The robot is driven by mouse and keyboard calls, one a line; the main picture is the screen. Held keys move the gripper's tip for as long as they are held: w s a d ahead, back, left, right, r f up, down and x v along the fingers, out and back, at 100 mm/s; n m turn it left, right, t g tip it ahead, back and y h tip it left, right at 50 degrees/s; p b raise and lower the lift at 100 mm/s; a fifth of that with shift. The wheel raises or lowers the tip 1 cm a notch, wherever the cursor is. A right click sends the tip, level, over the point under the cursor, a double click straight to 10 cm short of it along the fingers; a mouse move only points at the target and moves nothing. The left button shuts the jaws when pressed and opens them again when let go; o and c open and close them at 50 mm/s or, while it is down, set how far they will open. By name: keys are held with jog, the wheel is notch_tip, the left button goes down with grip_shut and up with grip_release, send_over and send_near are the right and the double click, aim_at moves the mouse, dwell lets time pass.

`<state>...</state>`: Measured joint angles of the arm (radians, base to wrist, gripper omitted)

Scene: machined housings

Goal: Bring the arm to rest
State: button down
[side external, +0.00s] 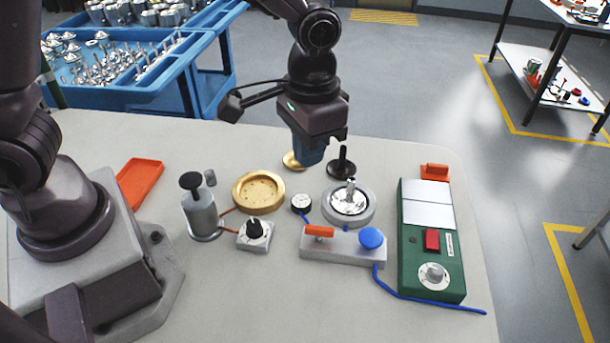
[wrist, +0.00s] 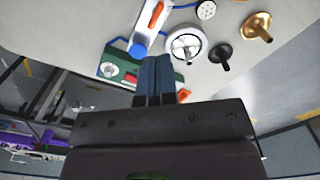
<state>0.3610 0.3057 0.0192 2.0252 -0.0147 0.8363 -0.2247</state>
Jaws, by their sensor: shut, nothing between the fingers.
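My gripper (side external: 309,150) hangs over the back middle of the table in the side external view, with blue fingers pointing down. The fingers (wrist: 153,80) lie together in the wrist view, shut with nothing between them. A brass part (side external: 292,161) shows partly behind the fingers, and a black knobbed part (side external: 341,163) stands just right of them. A grey round housing (side external: 349,204) with a shiny metal piece sits in front of the gripper. From the side view I cannot tell the exact height of the fingertips above the table.
On the table (side external: 420,320) are a brass ring (side external: 258,192), a grey cylinder with black knob (side external: 199,207), an orange tray (side external: 139,183), a grey box with blue button (side external: 342,247) and a green control panel (side external: 432,243). Blue carts with metal parts (side external: 120,70) stand behind.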

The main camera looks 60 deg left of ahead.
jog(key=s+a+r+n+t, duration=0.1)
jog(key=s+a+r+t, duration=0.4)
jog(key=s+a+r, duration=0.6)
notch_tip(320, 180, up, 3)
jog(key=shift+s+a+r+t, duration=0.1)
jog(key=shift+s+a+t, duration=0.3)
jog(key=shift+s, duration=0.7)
